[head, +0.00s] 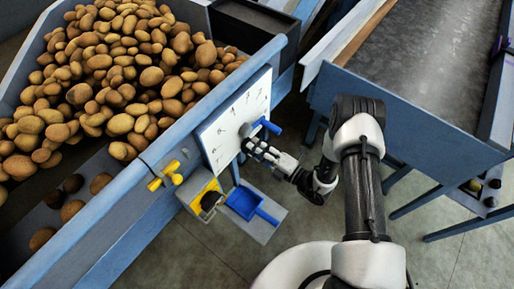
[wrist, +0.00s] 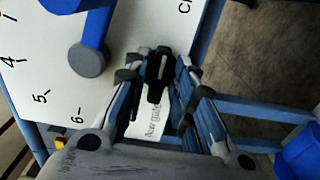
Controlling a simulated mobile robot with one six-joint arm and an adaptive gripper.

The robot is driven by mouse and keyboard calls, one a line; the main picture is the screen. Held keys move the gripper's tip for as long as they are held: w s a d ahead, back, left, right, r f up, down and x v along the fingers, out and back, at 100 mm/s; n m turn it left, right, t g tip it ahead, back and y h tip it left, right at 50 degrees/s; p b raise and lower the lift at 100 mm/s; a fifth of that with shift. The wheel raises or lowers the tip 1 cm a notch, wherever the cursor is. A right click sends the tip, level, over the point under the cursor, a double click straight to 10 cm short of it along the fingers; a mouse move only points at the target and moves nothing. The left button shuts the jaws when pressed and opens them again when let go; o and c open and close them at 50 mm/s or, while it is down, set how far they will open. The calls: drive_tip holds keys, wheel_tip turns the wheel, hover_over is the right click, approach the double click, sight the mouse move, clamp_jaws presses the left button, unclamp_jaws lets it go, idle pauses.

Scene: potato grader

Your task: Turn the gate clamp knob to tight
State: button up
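A black knob (wrist: 158,75) is on the white scale panel in the wrist view, and I take it to be the gate clamp knob. My gripper (wrist: 160,68) reaches to the panel with one finger on each side of this knob. The fingers stand apart, and narrow gaps seem to show beside the knob; contact is not clear. In the head view my gripper (head: 252,146) is at the right part of the white panel (head: 222,140), just below a blue handle (head: 267,126), and hides the knob. The blue lever (wrist: 92,40) with a grey round end shows upper left in the wrist view.
A bin of potatoes (head: 120,60) lies behind the panel. A yellow handle (head: 165,176) is on the bin wall. A conveyor table (head: 400,100) stands at right.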

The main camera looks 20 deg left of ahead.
drive_tip(key=shift+o, duration=0.7)
drive_tip(key=v, duration=1.2)
